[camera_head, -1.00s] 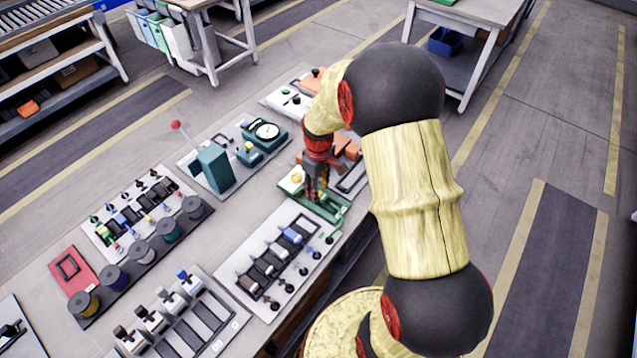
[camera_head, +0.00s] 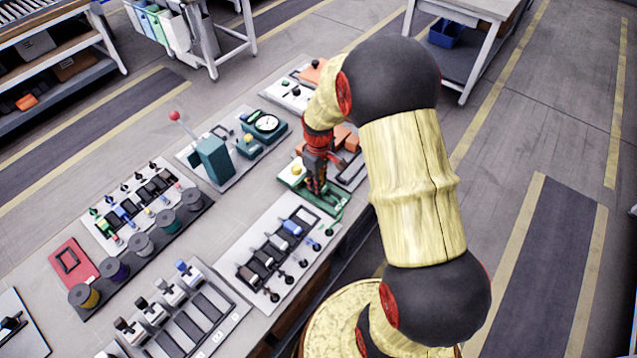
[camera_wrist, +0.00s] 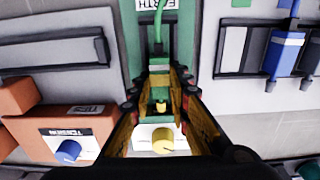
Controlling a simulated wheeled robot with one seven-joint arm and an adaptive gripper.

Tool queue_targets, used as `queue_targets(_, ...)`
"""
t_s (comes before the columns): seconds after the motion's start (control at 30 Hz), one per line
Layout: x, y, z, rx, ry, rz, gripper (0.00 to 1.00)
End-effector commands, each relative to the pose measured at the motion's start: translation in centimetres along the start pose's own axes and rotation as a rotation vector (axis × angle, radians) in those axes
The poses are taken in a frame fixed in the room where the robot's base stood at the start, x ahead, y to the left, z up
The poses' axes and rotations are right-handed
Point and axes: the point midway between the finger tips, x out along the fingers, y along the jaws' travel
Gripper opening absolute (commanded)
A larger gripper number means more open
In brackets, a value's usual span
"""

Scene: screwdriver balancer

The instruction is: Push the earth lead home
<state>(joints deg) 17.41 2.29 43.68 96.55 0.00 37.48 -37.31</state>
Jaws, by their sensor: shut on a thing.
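The green earth station (camera_head: 326,205) lies near the bench's right edge. Its "EARTH" label (camera_wrist: 158,4) shows upside down at the top of the wrist view. The green earth lead (camera_wrist: 158,28) runs down from there to between my fingertips. My gripper (camera_wrist: 160,78) points down over the station and is shut on the lead's end. It also shows in the head view (camera_head: 315,188). A yellow knob (camera_wrist: 163,141) on a white block is on the station's near side in the wrist view.
An orange block with a blue knob (camera_wrist: 68,150) stands left of the station in the wrist view. A panel with a blue connector (camera_wrist: 285,52) lies to its right. In the head view, a gauge (camera_head: 266,124) and a teal post with red-tipped lever (camera_head: 212,158) stand left.

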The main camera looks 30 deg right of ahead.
Motion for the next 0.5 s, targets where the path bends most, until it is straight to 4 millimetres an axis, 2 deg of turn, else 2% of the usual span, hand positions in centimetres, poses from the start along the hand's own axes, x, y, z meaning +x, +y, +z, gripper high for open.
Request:
queue_targets(0.2,0.00,0.00,0.00,0.000,0.000,0.000,0.00)
queue_targets(0.33,0.00,0.00,0.00,0.000,0.000,0.000,0.00)
queue_targets(0.37,0.00,0.00,0.00,0.000,0.000,0.000,0.19)
queue_targets(0.5,-0.01,0.00,0.00,0.000,0.000,0.000,0.27)
